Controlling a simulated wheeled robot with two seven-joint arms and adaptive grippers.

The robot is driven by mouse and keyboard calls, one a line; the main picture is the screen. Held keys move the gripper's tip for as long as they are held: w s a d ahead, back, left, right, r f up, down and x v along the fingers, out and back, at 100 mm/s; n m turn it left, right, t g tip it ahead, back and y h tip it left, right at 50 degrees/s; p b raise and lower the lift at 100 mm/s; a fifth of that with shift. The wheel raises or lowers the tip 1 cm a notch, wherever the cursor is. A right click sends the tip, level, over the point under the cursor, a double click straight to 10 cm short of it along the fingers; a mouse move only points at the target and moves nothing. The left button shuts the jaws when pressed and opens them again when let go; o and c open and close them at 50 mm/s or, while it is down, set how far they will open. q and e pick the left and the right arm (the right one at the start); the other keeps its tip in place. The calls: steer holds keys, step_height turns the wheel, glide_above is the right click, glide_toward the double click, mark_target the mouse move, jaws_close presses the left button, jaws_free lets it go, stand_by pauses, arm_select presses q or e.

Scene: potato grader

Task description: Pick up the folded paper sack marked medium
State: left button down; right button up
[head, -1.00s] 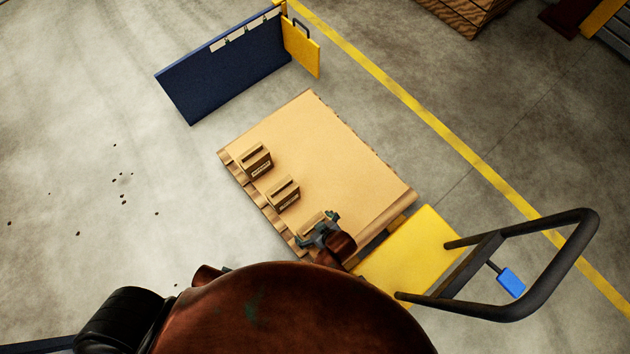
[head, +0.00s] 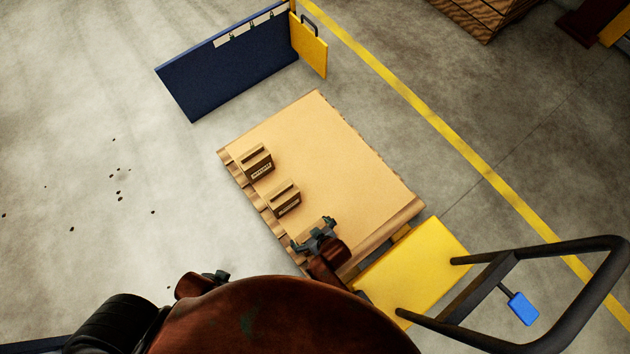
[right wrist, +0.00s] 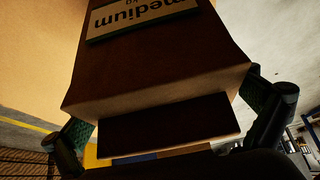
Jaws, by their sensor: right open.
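The folded paper sack marked medium (right wrist: 160,70) fills the middle of the right wrist view. It is brown, with its label upside down and a dark folded strip at its near end. My right gripper (head: 313,234) is open, with one finger on each side of this sack; I cannot tell if they touch it. In the head view the gripper and wrist hide most of the sack, at the pallet's near corner. A small part of my left gripper (head: 222,275) shows beside my body; its fingers are not clear.
Two more folded sacks, a far one (head: 256,162) and a nearer one (head: 284,198), stand along the left edge of the pallet (head: 340,150). A yellow cart with a black handle (head: 415,270) adjoins the pallet's right end. A blue panel (head: 225,70) stands beyond.

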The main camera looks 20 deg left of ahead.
steer(key=shift+c, duration=0.3)
steer(key=c, duration=1.7)
steer(key=shift+w+r, duration=0.1)
